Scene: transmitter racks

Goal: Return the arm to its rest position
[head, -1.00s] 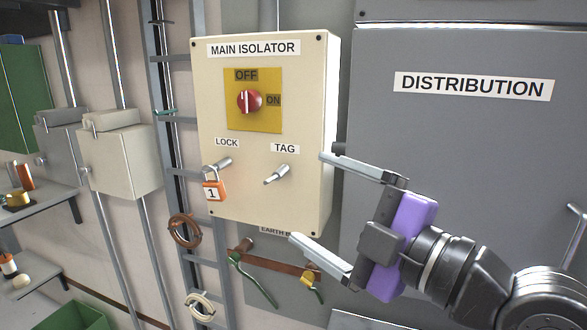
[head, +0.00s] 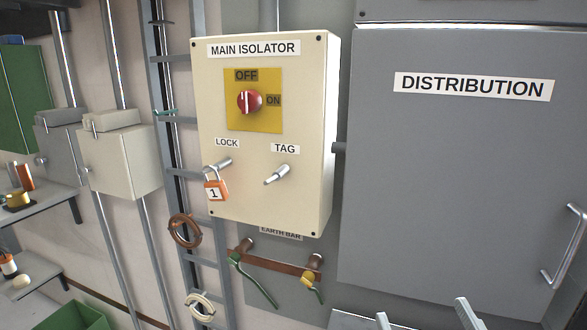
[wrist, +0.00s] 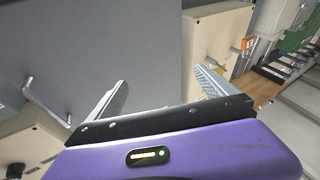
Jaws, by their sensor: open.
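My gripper (head: 425,318) shows only as two fingertips at the bottom edge of the head view, in front of the grey distribution cabinet (head: 440,190). In the wrist view my gripper (wrist: 160,82) is open, with its two fingers spread and nothing between them. The rest of my arm is out of the head view. The main isolator box (head: 310,130) stands up and left of the gripper, apart from it. Its red knob (head: 250,101) has its white mark upright, toward OFF. An orange padlock (head: 214,189) marked 1 hangs at the LOCK peg. The TAG peg (head: 277,175) is bare.
The cabinet has a metal handle (head: 562,250) at right. Below the isolator, an earth bar (head: 275,262) carries green-cabled clamps. A cable ladder (head: 160,85), shelves (head: 50,200) and a green bin (head: 80,318) are at left.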

